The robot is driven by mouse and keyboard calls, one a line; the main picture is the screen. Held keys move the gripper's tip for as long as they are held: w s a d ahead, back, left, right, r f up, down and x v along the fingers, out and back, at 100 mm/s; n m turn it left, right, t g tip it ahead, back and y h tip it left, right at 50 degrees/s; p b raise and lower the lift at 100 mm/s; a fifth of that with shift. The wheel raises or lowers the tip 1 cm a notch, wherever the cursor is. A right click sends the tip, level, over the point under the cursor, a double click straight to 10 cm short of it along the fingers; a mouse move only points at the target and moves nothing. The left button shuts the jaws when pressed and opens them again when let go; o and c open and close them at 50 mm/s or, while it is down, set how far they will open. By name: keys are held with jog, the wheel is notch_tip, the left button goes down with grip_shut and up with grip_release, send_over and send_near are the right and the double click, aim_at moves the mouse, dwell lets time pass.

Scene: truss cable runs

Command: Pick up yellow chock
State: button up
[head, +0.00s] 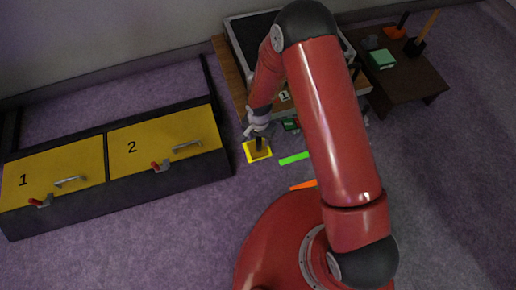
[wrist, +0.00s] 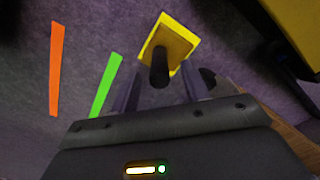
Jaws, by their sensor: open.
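The yellow chock (head: 258,152) sits on the purple floor within a bright yellow square outline, with a dark upright handle on it. In the wrist view the yellow chock (wrist: 177,42) is at top centre, its black handle pointing toward the camera. My gripper (wrist: 161,80) is open, with one finger on each side of the handle as seen from the wrist. I cannot tell whether the fingers touch it. In the head view my gripper (head: 259,128) is over the chock and partly hides it.
A green strip (head: 294,158) and an orange strip (head: 303,185) lie on the floor nearby. A low black frame with yellow lids (head: 165,140), numbered 1 and 2, stands left. A wooden bench with a case (head: 245,50) is behind. A dark table (head: 410,78) holds small items.

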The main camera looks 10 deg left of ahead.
aim_at(257, 149)
notch_tip(257, 149, down, 4)
jog(key=shift+b, duration=0.35)
grip_shut()
